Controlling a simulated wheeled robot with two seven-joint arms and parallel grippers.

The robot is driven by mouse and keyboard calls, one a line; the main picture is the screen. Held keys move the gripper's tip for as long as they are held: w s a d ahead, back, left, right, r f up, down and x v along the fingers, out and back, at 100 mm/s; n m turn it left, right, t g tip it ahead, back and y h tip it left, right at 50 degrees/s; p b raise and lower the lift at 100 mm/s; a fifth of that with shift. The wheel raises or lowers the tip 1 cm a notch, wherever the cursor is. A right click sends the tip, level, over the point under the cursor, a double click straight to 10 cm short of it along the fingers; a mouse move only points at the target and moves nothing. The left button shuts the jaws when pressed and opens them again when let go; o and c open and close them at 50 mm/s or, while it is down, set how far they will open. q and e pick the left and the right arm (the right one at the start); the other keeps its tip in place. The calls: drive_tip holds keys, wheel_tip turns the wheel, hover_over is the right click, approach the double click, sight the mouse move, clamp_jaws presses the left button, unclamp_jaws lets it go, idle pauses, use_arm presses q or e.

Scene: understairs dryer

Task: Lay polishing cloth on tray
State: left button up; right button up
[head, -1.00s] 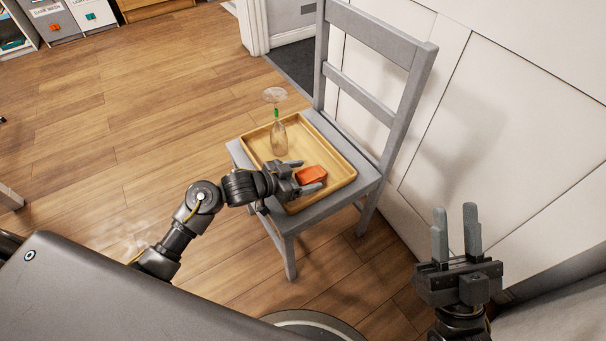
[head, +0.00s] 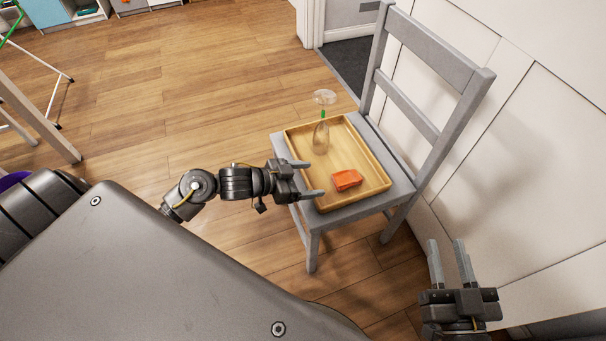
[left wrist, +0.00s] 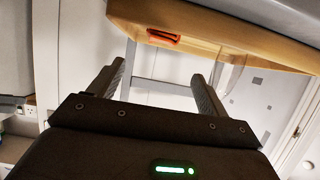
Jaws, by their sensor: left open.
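The polishing cloth, a folded orange-red piece (head: 346,180), lies on the wooden tray (head: 376,186) near its front. The tray rests on the seat of a grey chair. My left gripper (head: 313,179) is open and empty at the tray's left front edge, apart from the cloth, its fingers pointing toward it. In the left wrist view the cloth (left wrist: 163,37) and the tray (left wrist: 230,47) show beyond the open fingers. My right gripper (head: 450,252) is open and empty, at lower right, away from the chair.
An upside-down stemmed glass (head: 321,137) with a green mark on its stem stands on the tray behind the cloth. The grey chair (head: 424,105) has its back close to the white panelled wall (head: 530,130). Open wooden floor (head: 190,100) lies to the left.

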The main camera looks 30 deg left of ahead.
use_arm(q)
drive_tip(key=shift+s+a+r, duration=0.25)
drive_tip(key=shift+s+a, duration=0.15)
drive_tip(key=shift+s, duration=0.1)
drive_tip(key=shift+s+d, duration=0.1)
drive_tip(key=s+d+r+n+t, duration=0.2)
drive_tip(key=s+d+r+t, duration=0.3)
drive_tip(key=s+d+r, duration=0.4)
wheel_tip(320, 180, up, 3)
drive_tip(key=shift+d+f+t+y, duration=0.1)
drive_tip(key=shift+d+t+y, duration=0.3)
drive_tip(key=shift+d, duration=0.5)
use_arm(e)
drive_tip(key=shift+w+d+f+g+h, duration=0.15)
drive_tip(key=shift+d+f+h, duration=0.1)
drive_tip(key=shift+f, duration=0.15)
drive_tip(key=shift+d+f+g+h, duration=0.1)
drive_tip(key=shift+f+g+h, duration=0.05)
drive_tip(key=shift+f+h, duration=0.15)
use_arm(q)
drive_tip(key=shift+s, duration=0.1)
